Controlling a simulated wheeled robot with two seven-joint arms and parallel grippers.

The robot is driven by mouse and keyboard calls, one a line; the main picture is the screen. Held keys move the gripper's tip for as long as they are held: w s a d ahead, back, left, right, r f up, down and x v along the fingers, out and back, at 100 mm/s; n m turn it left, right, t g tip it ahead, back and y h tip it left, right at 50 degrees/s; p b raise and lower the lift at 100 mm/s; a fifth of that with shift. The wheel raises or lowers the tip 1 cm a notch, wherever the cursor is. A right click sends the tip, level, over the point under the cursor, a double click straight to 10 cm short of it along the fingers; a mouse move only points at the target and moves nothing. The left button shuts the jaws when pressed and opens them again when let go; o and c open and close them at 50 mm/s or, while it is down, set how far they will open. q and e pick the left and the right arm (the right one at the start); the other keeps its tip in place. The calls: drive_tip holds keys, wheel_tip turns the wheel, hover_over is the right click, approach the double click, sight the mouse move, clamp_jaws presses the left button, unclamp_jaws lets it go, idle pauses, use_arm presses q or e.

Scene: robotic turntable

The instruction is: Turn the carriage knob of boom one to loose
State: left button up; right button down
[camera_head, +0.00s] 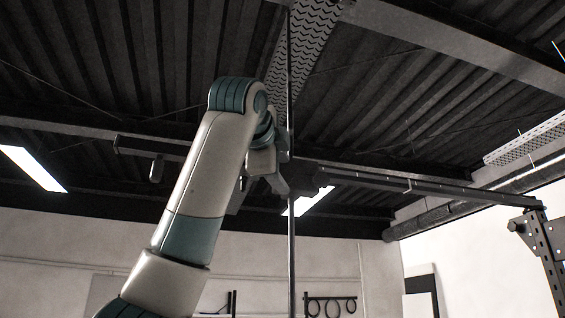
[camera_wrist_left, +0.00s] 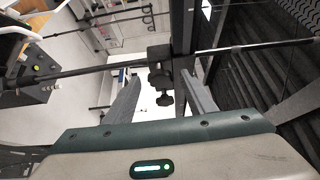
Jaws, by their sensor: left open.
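My left gripper (camera_head: 280,186) is raised high at the dark horizontal boom (camera_head: 420,187) and is partly hidden by my own arm. In the left wrist view the boom (camera_wrist_left: 90,69) crosses the picture, with a black carriage block (camera_wrist_left: 158,53) on it. Dark knobs hang below the block: an upper one (camera_wrist_left: 161,79) and a lower one (camera_wrist_left: 165,99). My left gripper (camera_wrist_left: 160,84) is open, with one finger on each side of the knobs. A gap shows on both sides, and contact is not visible. The knob's loose or tight setting cannot be read. My right gripper is not in view.
A thin vertical pole (camera_head: 291,250) stands beside my left gripper. A perforated metal upright (camera_head: 545,250) stands at the right end of the boom. Ceiling beams and a lamp (camera_head: 32,168) are above and behind. A dark post (camera_wrist_left: 181,25) rises close to the carriage.

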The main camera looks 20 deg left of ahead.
use_arm(q)
drive_tip(key=shift+w, duration=0.55)
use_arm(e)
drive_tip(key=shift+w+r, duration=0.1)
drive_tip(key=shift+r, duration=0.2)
use_arm(q)
drive_tip(key=c, duration=1)
drive_tip(key=shift+f, duration=0.1)
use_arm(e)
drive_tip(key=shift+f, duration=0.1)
